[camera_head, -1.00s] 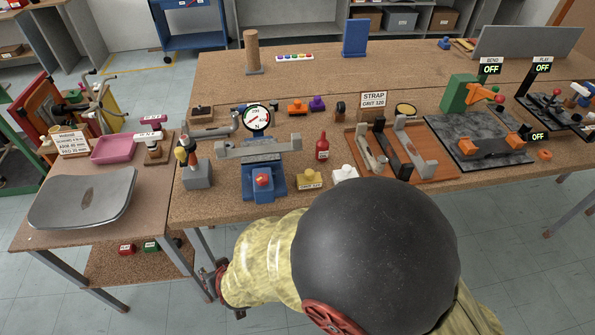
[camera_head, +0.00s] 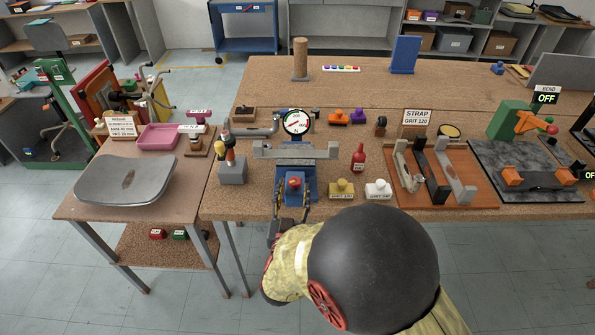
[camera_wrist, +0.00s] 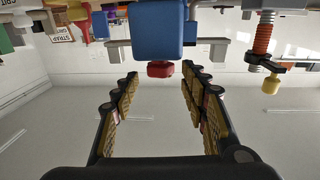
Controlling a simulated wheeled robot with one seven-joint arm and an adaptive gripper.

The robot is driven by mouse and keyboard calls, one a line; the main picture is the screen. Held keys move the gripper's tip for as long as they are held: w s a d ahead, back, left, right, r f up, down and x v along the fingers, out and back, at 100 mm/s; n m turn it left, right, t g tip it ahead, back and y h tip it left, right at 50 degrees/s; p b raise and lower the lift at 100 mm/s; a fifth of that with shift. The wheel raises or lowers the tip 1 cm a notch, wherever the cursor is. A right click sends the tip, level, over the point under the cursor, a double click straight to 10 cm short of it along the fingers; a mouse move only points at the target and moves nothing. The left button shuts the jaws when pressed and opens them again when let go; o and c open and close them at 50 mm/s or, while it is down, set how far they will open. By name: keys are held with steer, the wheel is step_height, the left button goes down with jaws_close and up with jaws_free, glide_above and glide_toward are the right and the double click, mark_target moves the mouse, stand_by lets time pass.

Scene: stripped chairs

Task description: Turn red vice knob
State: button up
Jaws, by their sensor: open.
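The blue vice (camera_head: 308,187) stands at the front edge of the workbench, with a grey bar across its top. Its red knob (camera_head: 294,182) faces the front. In the wrist view the vice (camera_wrist: 155,28) appears upside down, and the red knob (camera_wrist: 160,69) is below its blue block. My gripper (camera_wrist: 158,76) is open and empty. The knob shows in the gap between its two fingertips, with no contact visible; I cannot tell how far it is beyond the tips. In the head view my gripper (camera_head: 290,211) is just in front of the vice, partly hidden by my arm.
A small tool stand (camera_head: 232,170) is left of the vice. A red bottle (camera_head: 358,158), a yellow block (camera_head: 341,188) and a white block (camera_head: 378,189) are to its right. A gauge (camera_head: 297,121) is behind it. Floor is clear in front.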

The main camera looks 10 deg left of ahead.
steer(key=w, duration=0.3)
steer(key=w+a+b, duration=0.1)
steer(key=w, duration=0.4)
steer(key=shift+w+a, duration=0.15)
steer(key=shift+w, duration=0.15)
jaws_close()
stand_by(0.4)
